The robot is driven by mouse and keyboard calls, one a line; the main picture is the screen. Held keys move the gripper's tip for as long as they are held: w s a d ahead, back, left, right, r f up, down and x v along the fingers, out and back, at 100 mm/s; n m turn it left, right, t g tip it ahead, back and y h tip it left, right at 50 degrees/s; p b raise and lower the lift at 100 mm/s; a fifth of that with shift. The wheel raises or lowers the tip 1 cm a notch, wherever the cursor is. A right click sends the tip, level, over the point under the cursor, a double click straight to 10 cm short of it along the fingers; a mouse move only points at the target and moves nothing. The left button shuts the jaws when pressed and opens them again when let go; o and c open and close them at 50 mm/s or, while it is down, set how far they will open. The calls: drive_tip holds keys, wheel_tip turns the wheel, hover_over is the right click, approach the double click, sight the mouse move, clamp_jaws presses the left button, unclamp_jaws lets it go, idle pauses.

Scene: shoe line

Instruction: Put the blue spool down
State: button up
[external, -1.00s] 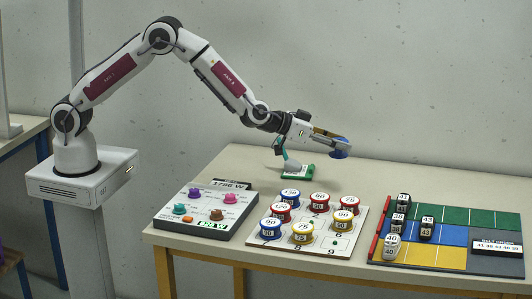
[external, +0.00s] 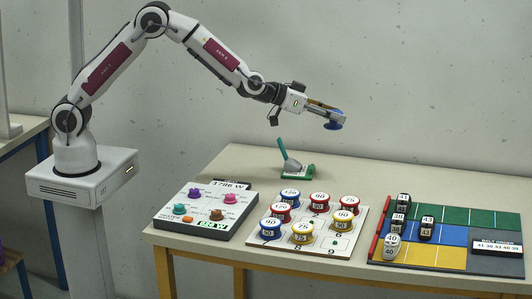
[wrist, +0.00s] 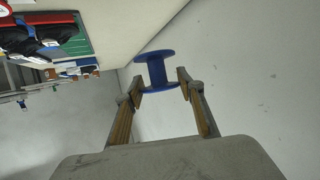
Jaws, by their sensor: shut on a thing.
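The blue spool (wrist: 156,72) is held between the two fingers of my gripper (wrist: 160,92) in the wrist view. In the external view my gripper (external: 335,116) is high above the table, and the blue spool (external: 334,126) shows at its tip. Nothing touches the spool from below. A white board (external: 349,252) on the table carries several labelled spools with blue, red and yellow rims, and bears printed numbers. One place near its front right has no spool and shows a small green mark (external: 335,242).
A grey panel (external: 180,228) with coloured knobs stands left of the board. A green base with a teal lever (external: 283,150) stands behind it. A coloured mat (external: 450,257) with several black and white shoe pieces lies right. The table's back right is clear.

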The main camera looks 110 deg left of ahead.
drive_tip(key=shift+s+a+r+m+t+h, duration=0.7)
drive_tip(key=shift+s+a+r+m+h, duration=0.65)
drive_tip(key=shift+s+a, duration=3)
drive_tip(key=s+d+f+m+h, duration=0.2)
drive_tip(key=s+d+f, duration=0.3)
drive_tip(key=s, duration=0.5)
drive_tip(key=s+d+f+m+h, duration=0.3)
drive_tip(key=s+d, duration=0.4)
drive_tip(key=s, duration=0.3)
drive_tip(key=shift+s+f+h, duration=0.2)
drive_tip(key=shift+f+h, duration=0.55)
drive_tip(key=shift+f, duration=0.1)
drive_tip(key=shift+d+m, duration=0.1)
drive_tip(key=shift+m, duration=0.15)
drive_tip(key=shift+f, duration=2.9)
drive_tip(key=shift+f, duration=2.1)
